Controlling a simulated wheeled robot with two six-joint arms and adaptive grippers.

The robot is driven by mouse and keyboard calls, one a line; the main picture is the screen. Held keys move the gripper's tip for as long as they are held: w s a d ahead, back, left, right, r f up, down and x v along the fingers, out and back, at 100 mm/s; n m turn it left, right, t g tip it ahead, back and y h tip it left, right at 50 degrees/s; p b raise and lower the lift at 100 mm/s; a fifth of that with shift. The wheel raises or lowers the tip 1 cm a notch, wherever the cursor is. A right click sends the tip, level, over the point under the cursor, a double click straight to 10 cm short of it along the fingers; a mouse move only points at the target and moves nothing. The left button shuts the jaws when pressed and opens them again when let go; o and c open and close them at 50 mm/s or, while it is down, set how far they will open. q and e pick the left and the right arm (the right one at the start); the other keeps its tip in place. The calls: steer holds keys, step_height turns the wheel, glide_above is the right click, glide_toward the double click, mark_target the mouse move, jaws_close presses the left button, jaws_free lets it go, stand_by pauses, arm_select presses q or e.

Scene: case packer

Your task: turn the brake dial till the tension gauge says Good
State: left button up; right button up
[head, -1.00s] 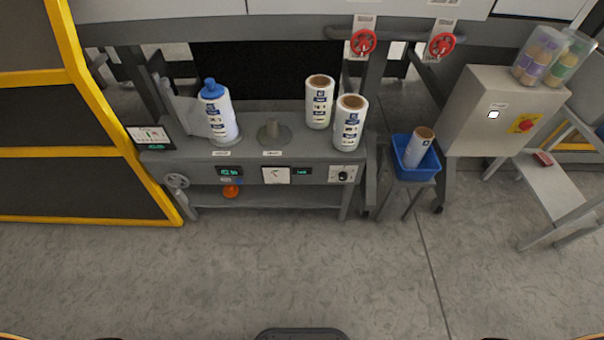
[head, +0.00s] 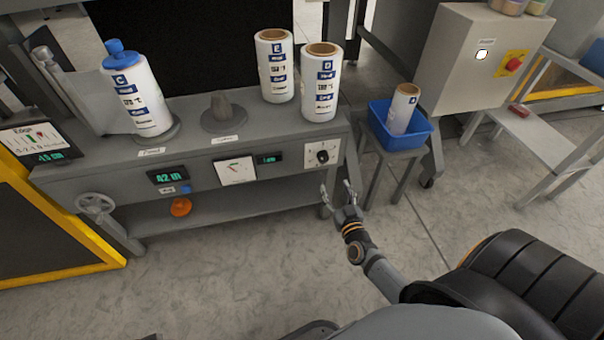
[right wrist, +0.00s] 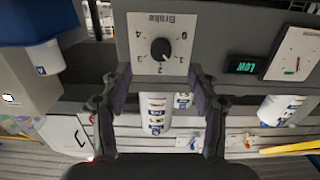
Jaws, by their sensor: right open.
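The brake dial (head: 322,156) is a black knob on a white numbered plate at the right end of the bench front. It also shows in the right wrist view (right wrist: 161,48), upside down, with its pointer near the 2. The tension gauge (head: 235,170) is a white dial face left of it, with a small green display (head: 269,158) beside it. In the wrist view that display (right wrist: 246,66) reads "LOW". My right gripper (head: 338,187) is open and empty, below and in front of the dial, apart from it. In the wrist view its fingers (right wrist: 160,80) stand either side below the knob.
Several white rolls (head: 322,85) stand on the bench top. A blue bin (head: 412,137) with a roll sits on a stool right of the dial. A handwheel (head: 95,205) projects at the bench's left end. The floor in front is clear.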

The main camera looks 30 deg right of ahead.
mark_target(324, 160)
steer(key=x, duration=0.3)
steer(key=r+b+x, duration=0.1)
steer(key=x, duration=0.2)
steer(key=b+x, duration=0.1)
steer(key=x, duration=0.3)
steer(key=shift+a+r, duration=0.15)
steer(key=shift+a, duration=0.05)
steer(key=shift+w+d+r+b, duration=0.15)
steer(key=shift+w+b, duration=0.2)
steer(key=shift+w, duration=0.25)
arm_select(q)
steer(key=f+t, duration=0.1)
steer(key=w+d+f, duration=0.1)
steer(key=shift+d+f+t+h, duration=0.15)
steer(key=shift+f+t+h, duration=0.2)
steer(key=shift+t+h, duration=0.05)
